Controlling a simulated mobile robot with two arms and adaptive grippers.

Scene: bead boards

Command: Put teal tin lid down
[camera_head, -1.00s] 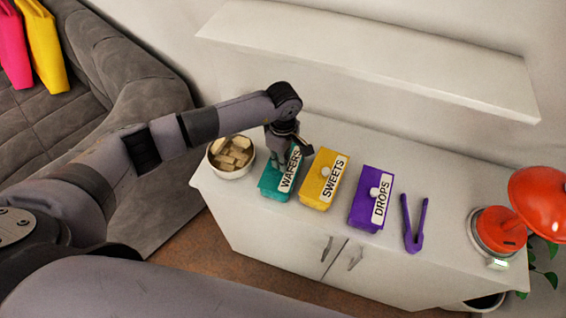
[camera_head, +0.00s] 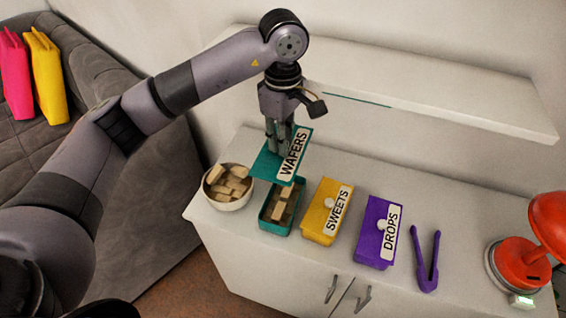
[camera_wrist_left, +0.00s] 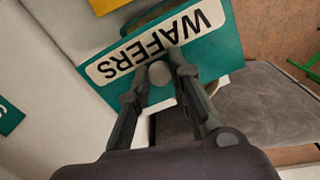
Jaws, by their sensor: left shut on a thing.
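The teal tin lid (camera_head: 264,166) carries a white "WAFERS" label and hangs in the air above its tin. My left gripper (camera_head: 279,150) is shut on the lid's knob. In the left wrist view the lid (camera_wrist_left: 215,55) fills the middle, with the pale round knob between the fingertips (camera_wrist_left: 160,73) of my left gripper. The open teal tin (camera_head: 268,224) stands on the white cabinet below the lid, with several wafers (camera_head: 280,208) inside. My right gripper is not in view.
A white bowl (camera_head: 232,203) of wafers stands left of the teal tin. A white shelf (camera_head: 440,92) runs behind. Cabinet top (camera_head: 410,190) is clear behind the tins.

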